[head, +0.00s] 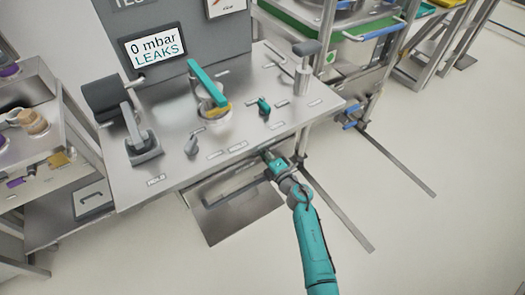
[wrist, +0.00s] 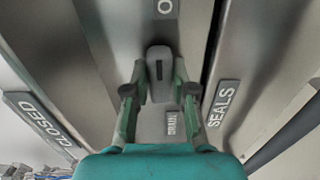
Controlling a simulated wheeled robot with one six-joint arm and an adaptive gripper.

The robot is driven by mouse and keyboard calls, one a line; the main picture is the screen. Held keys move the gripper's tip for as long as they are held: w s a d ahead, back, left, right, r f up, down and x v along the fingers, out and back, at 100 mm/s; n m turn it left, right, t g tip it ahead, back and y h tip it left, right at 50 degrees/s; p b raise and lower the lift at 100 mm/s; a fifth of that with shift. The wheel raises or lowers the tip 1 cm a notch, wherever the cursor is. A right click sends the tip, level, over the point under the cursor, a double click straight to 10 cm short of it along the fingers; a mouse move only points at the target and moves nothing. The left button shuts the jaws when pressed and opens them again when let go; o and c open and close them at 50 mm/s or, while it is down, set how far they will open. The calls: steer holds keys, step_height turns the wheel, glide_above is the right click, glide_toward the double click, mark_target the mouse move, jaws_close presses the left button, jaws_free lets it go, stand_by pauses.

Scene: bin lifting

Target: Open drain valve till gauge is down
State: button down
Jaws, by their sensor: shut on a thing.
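The drain valve's grey handle (wrist: 160,66) stands between the two fingers of my gripper (wrist: 159,80) in the wrist view, and the gripper is shut on it. A small DRAIN label (wrist: 172,123) lies just below. The handle points up the picture, towards a label that begins with O (wrist: 166,8); a CLOSED label (wrist: 42,120) is at the left. In the head view my gripper (head: 268,157) is at the bench's front edge and hides the valve. The gauge display (head: 153,48) reads 0 mbar, LEAKS.
The steel bench (head: 225,137) carries a large teal lever (head: 205,82), a small teal valve (head: 263,106), a grey lever (head: 193,142) and a black-padded clamp (head: 140,145). A SEALS label (wrist: 223,103) is right of the fingers. Open floor lies to the right.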

steer(key=shift+d, duration=0.1)
stand_by(0.4)
steer(key=c, duration=1)
jaws_free()
steer(key=shift+o, duration=0.2)
steer(key=v, duration=1.2)
